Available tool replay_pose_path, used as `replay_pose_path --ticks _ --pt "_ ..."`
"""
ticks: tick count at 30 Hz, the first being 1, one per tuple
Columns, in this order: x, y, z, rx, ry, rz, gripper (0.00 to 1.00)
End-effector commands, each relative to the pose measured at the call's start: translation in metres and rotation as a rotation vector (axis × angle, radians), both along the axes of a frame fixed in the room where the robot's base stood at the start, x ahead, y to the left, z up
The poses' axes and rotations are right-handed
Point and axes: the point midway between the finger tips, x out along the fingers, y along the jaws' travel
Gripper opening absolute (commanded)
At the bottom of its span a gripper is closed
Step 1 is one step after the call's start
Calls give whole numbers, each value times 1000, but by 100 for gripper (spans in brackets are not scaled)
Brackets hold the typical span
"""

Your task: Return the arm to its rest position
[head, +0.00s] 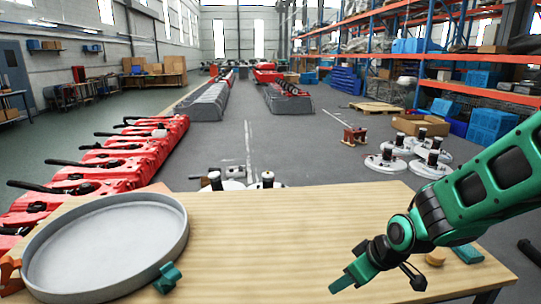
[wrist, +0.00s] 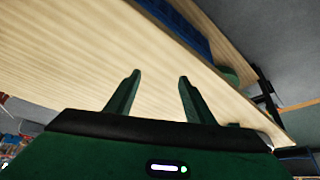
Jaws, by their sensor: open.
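My green arm reaches in from the right in the head view. My gripper (head: 343,284) is over the front right part of the wooden table (head: 270,215), pointing down and to the left. In the wrist view my gripper (wrist: 157,85) shows two green fingers set apart with nothing between them, and bare wood of the table (wrist: 60,65) beyond. Whether the fingertips touch the table I cannot tell.
A large round grey tray (head: 105,245) stands on the table's left, with a teal clip (head: 168,277) and an orange clip (head: 8,272) at its rim. A teal block (head: 467,253) and a small wooden disc (head: 435,258) lie right of my wrist. The table's middle is clear.

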Motion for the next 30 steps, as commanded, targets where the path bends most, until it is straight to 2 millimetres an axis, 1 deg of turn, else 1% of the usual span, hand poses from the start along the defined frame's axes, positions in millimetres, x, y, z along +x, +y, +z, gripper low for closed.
replay_pose_path --ticks 1,2,3,5,6,8,9,11,12,15,18,21,24,30 --pt "-7 -29 10 -26 29 -79 48" --pt "-14 -46 15 -41 54 -132 48" --pt "-24 -68 21 -57 88 -204 48" --pt "-42 -98 31 -75 139 -314 48" --pt "-55 -117 38 -83 173 -392 48" --pt "-78 -143 49 -90 224 -510 48" --pt "-95 -159 56 -88 258 -591 48" --pt "-121 -178 66 -81 309 -712 48" --pt "-139 -189 72 -73 343 -789 48" --pt "-178 -206 85 -44 418 -955 48" --pt "-208 -213 94 -15 476 -1077 48" --pt "-226 -216 99 6 514 -1146 48" --pt "-233 -216 101 14 530 -1173 48" --pt "-233 -216 101 13 533 -1175 48"
